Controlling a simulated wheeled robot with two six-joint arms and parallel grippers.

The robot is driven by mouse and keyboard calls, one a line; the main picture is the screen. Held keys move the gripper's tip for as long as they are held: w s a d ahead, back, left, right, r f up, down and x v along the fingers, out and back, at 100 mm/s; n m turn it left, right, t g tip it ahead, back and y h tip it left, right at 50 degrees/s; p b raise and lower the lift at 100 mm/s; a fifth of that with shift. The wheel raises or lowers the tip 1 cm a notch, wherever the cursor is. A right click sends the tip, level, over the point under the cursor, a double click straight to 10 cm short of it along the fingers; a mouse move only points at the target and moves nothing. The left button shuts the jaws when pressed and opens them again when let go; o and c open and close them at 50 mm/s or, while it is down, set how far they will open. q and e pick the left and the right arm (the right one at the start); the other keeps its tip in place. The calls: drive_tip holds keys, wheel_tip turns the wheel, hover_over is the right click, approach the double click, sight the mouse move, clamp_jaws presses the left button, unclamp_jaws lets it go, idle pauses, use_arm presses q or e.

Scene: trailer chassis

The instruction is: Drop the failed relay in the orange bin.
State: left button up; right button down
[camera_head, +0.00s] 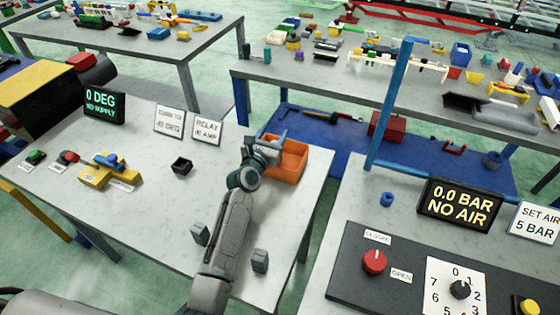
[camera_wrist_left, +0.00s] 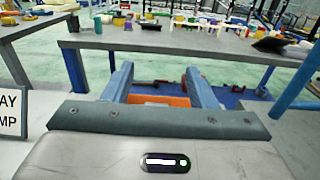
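The orange bin (camera_head: 292,161) stands near the far right corner of the light table. My left gripper (camera_head: 270,143) is at the bin's left and far side and covers part of it. In the left wrist view its two fingers (camera_wrist_left: 159,88) are apart, with the orange bin (camera_wrist_left: 160,101) beyond them and nothing seen held between. Two small dark grey blocks, possibly relays, stand on the table, one left of my arm (camera_head: 200,234) and one right of it (camera_head: 260,261). A black square socket (camera_head: 181,166) sits farther left. Which block is the failed relay, I cannot tell. The bin's inside is partly hidden.
A sign reading 0 DEG NO SUPPLY (camera_head: 104,103) and a relay amp sign (camera_head: 207,130) stand along the back. A yellow fixture (camera_head: 108,174) and push buttons are at left. A blue post (camera_head: 388,105) and a pressure panel (camera_head: 410,272) are at right.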

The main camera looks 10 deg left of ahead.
use_arm(q)
drive_tip(key=s+a, duration=0.2)
drive_tip(key=s, duration=0.8)
drive_tip(key=shift+s+b, duration=0.35)
drive_tip(key=shift+b, duration=0.05)
use_arm(e)
drive_tip(key=shift+a+f, duration=0.1)
drive_tip(key=shift+f, duration=0.3)
